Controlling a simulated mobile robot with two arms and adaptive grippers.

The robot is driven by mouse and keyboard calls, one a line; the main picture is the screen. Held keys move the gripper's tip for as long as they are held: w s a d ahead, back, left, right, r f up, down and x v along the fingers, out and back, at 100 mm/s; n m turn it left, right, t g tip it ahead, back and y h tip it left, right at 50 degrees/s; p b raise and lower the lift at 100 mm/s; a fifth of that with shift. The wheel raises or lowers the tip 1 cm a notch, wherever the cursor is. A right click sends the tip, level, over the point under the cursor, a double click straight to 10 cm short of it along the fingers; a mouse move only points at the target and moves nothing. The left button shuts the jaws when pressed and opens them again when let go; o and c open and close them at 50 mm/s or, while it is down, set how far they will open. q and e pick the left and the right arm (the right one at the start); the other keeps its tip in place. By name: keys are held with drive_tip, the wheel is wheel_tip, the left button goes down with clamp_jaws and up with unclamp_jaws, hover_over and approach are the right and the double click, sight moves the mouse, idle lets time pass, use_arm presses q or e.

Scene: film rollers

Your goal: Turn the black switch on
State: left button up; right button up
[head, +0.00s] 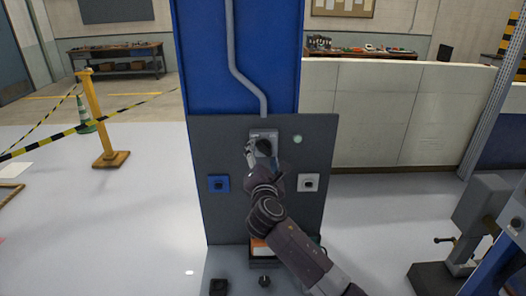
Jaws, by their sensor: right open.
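A dark grey panel (230,135) is fixed on a blue column. A light grey box (263,133) sits at its upper middle, under the end of a grey pipe. My right gripper (252,152) is open in front of this box, and my right arm reaches up to it from the lower right. The gripper and wrist hide most of the box, so I cannot tell whether a black switch is on it or whether I touch it. A blue plate with a dark knob (218,183) is at the left. A pale plate with a black knob (308,183) is at the right. My left gripper is out of view.
A small pale green round light (298,139) is right of the box. Below the panel are an orange and white item (260,249) and a small black object (219,286). A yellow barrier post (95,120) stands at the left. A grey machine (478,225) stands at the right.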

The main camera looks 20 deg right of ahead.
drive_tip(key=shift+w+d, duration=0.1)
drive_tip(key=shift+w, duration=0.2)
drive_tip(key=c, duration=1.2)
drive_tip(key=shift+o, duration=0.2)
